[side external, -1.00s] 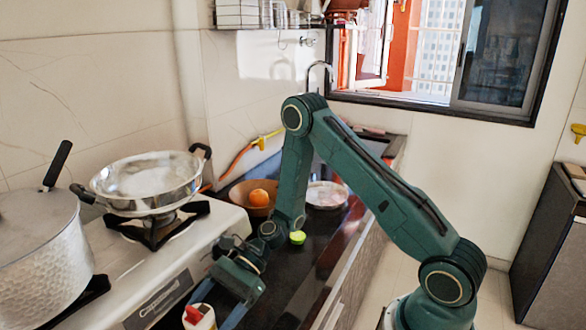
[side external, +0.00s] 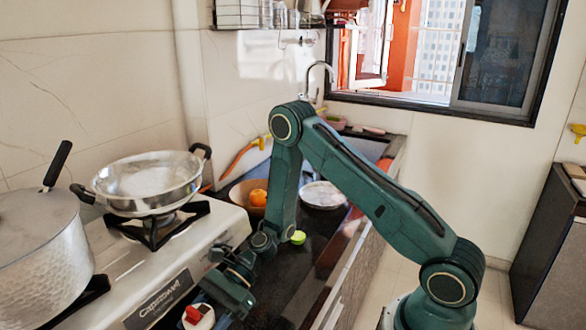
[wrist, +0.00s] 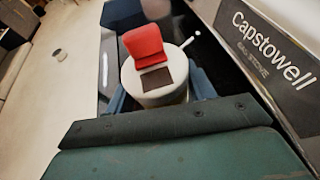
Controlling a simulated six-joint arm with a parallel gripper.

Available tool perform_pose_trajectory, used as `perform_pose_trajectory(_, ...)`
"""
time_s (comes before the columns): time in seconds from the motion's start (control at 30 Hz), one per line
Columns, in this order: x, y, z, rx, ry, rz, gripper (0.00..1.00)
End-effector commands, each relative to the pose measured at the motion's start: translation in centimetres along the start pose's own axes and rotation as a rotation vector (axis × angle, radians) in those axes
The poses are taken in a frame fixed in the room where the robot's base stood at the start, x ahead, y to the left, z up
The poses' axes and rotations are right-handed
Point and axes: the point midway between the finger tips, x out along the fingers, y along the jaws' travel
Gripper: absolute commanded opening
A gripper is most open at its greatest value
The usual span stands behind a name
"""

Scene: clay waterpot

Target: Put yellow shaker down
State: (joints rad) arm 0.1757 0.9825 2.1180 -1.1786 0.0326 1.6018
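The shaker (side external: 206,321) has a pale, nearly white body and a red cap; I see no clear yellow on it. It is at the bottom edge of the side view, in front of the stove, and its lower part is cut off. In the wrist view the shaker (wrist: 158,97) stands between the two blue-green fingers of my gripper (wrist: 160,92), one on each side and close against its body. My gripper (side external: 222,300) appears shut on it. Whether the shaker's base touches the dark counter (side external: 275,283) is hidden.
The stove (side external: 125,262), with a steel pan (side external: 150,180) and a lidded pot (side external: 40,255), borders the left. A bowl (side external: 240,196) with an orange fruit, a pale plate (side external: 322,196) and a green item (side external: 298,237) are farther back. The dark counter strip beside the stove is narrow.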

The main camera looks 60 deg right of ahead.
Motion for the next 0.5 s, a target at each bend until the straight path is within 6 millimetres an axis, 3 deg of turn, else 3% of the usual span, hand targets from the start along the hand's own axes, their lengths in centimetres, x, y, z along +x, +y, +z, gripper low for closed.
perform_pose_trajectory(0.03, 0.00, 0.00, 0.01, 0.000, 0.000, 0.000, 0.44)
perform_pose_trajectory(0.1, -0.01, 0.00, 0.00, 0.000, 0.000, 0.000, 0.30)
perform_pose_trajectory(0.17, -0.01, 0.00, 0.03, 0.000, -0.001, 0.000, 0.23)
perform_pose_trajectory(0.5, -0.08, -0.01, 0.21, 0.000, -0.001, 0.000, 0.23)
